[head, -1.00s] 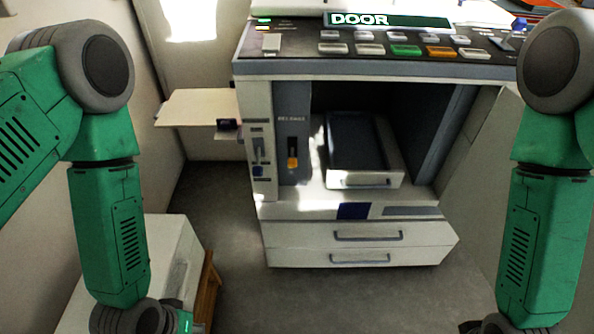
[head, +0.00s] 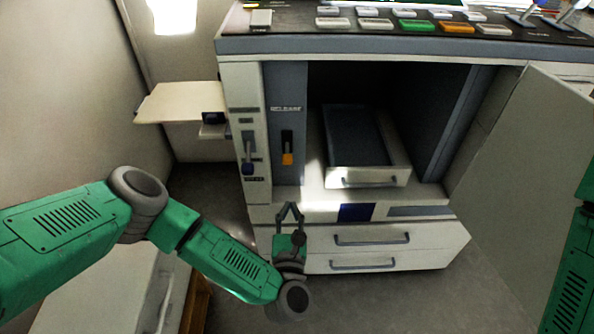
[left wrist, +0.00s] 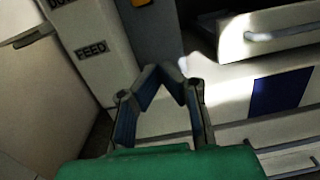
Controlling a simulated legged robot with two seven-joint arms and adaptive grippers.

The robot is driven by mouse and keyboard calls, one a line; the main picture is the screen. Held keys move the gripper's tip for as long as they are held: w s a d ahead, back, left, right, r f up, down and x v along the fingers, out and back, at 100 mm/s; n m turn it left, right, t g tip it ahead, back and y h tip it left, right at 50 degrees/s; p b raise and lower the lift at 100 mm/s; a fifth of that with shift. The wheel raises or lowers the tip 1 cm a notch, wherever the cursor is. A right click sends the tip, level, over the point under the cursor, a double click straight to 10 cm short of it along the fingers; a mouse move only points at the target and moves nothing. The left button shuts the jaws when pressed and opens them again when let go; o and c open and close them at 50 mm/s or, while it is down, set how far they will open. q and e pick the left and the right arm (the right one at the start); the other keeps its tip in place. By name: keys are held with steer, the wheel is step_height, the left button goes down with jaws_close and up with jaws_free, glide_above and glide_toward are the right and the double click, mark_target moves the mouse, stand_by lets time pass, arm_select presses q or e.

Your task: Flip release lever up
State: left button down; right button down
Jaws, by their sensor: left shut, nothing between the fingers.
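The release lever (head: 287,158) is an orange-tipped handle in a dark slot on the grey panel marked RELEASE, left of the machine's open bay. Its orange tip is at the lower end of the slot. In the left wrist view only part of the orange tip (left wrist: 141,2) shows at the top edge. My left gripper (head: 291,206) is below the lever, in front of the machine's lower front, apart from the lever. Its fingertips meet and it is empty; it also shows in the left wrist view (left wrist: 166,70). My right gripper is out of view.
A blue-tipped lever (head: 249,167) sits left on the white FEED panel. A tray (head: 368,177) stands inside the open bay. Drawers (head: 372,238) are below. A side shelf (head: 180,103) juts out left. The open door (head: 525,180) stands at right.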

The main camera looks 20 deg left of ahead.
mark_target(287, 152)
arm_select(q)
steer(key=shift+w+a+n+y, duration=0.1)
steer(key=shift+a+n+y, duration=0.2)
steer(key=shift+n, duration=0.1)
steer(key=b+x, duration=0.2)
steer(key=x, duration=0.7)
steer(key=shift+w+a, duration=0.1)
steer(key=shift+w, duration=0.15)
steer(key=r, duration=0.2)
steer(key=s+r, duration=0.1)
steer(key=shift+s+d+r, duration=0.1)
steer(key=shift+d+r, duration=0.1)
steer(key=shift+r, duration=0.15)
